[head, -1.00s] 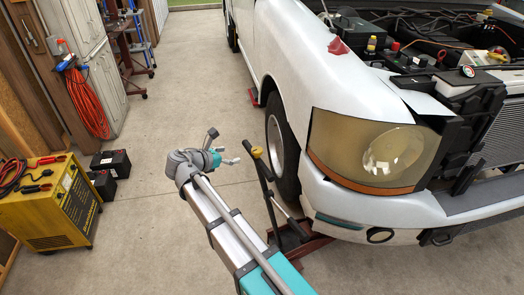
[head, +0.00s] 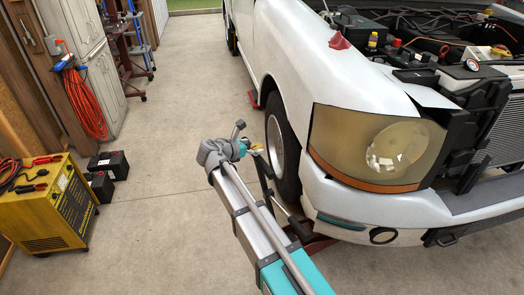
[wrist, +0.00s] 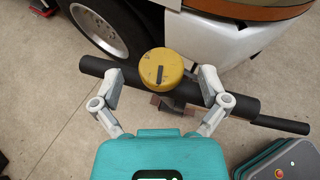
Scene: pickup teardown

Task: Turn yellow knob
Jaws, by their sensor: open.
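The yellow knob (wrist: 160,67) is a round cap with dark marks on its top, at the upper middle of the wrist view. It sits on a dark bar (wrist: 237,101) that runs across the view. My gripper (wrist: 155,88) is open, with one grey finger on each side of the knob, apart from it. The knob's stand is a floor jack (head: 299,229) next to the front wheel.
The white pickup (head: 283,62) stands close on the right, its headlight and front wheel (head: 281,150) near the jack. A yellow charger (head: 45,205) and black batteries (head: 108,164) are at the left. The floor between is clear.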

